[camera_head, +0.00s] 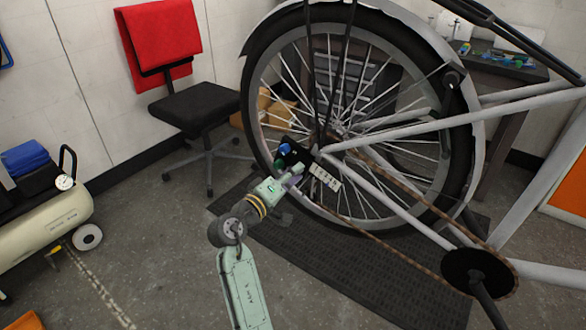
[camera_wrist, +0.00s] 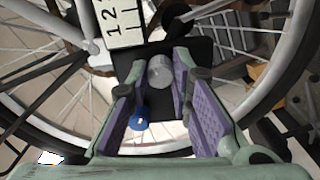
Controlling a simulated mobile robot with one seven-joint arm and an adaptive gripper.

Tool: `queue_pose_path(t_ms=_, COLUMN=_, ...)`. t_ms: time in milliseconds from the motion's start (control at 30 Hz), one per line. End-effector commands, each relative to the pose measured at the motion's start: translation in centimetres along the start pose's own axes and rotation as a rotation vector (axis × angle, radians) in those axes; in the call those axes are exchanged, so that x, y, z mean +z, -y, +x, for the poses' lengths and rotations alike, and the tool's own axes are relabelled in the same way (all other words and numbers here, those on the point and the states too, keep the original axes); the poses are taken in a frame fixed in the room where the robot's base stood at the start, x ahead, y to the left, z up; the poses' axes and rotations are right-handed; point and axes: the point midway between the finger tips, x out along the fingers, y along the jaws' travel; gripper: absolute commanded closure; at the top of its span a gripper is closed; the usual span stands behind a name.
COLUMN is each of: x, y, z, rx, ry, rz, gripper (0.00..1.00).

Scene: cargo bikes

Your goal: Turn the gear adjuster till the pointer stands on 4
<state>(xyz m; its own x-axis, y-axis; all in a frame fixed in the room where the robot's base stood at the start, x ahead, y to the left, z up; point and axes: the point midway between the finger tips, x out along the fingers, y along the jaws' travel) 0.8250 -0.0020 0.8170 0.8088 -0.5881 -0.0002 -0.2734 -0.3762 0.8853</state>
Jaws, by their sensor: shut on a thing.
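The gear adjuster is a grey round knob (camera_wrist: 160,72) on a black plate (camera_wrist: 202,50), seen in the wrist view. My gripper (camera_wrist: 162,64) has its two purple-padded fingers on either side of the knob and is shut on it. A white scale strip (camera_wrist: 124,22) with black digits lies beside the plate; 1 and 2 are readable and the rest is cut off at the top edge. I cannot make out the pointer. In the head view my gripper (camera_head: 296,177) is at the plate (camera_head: 293,153), with the scale strip (camera_head: 325,178) to its right; the grey knob is hidden there.
A blue knob (camera_head: 284,149) and a green knob (camera_head: 279,165) sit close to my gripper. The spoked rear wheel (camera_head: 262,130) and the bike frame (camera_head: 440,125) stand right behind and beside it. A chair (camera_head: 195,105) is at the back left. Open floor lies left of the mat.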

Motion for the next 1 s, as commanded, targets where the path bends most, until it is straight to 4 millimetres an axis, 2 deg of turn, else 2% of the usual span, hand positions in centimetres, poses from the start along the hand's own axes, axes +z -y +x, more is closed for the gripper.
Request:
queue_pose_path(t_ms=267, x=-0.14, y=-0.03, z=-0.03, rx=0.000, ry=-0.004, rz=-0.063, gripper=1.00)
queue_pose_path(t_ms=700, x=-0.13, y=0.02, z=-0.04, rx=0.000, ry=-0.004, rz=-0.070, gripper=1.00)
queue_pose_path(t_ms=733, x=-0.13, y=0.02, z=-0.04, rx=0.000, ry=-0.004, rz=-0.070, gripper=0.78)
queue_pose_path(t_ms=1000, x=-0.06, y=0.02, z=-0.02, rx=0.000, ry=-0.002, rz=-0.070, gripper=0.60)
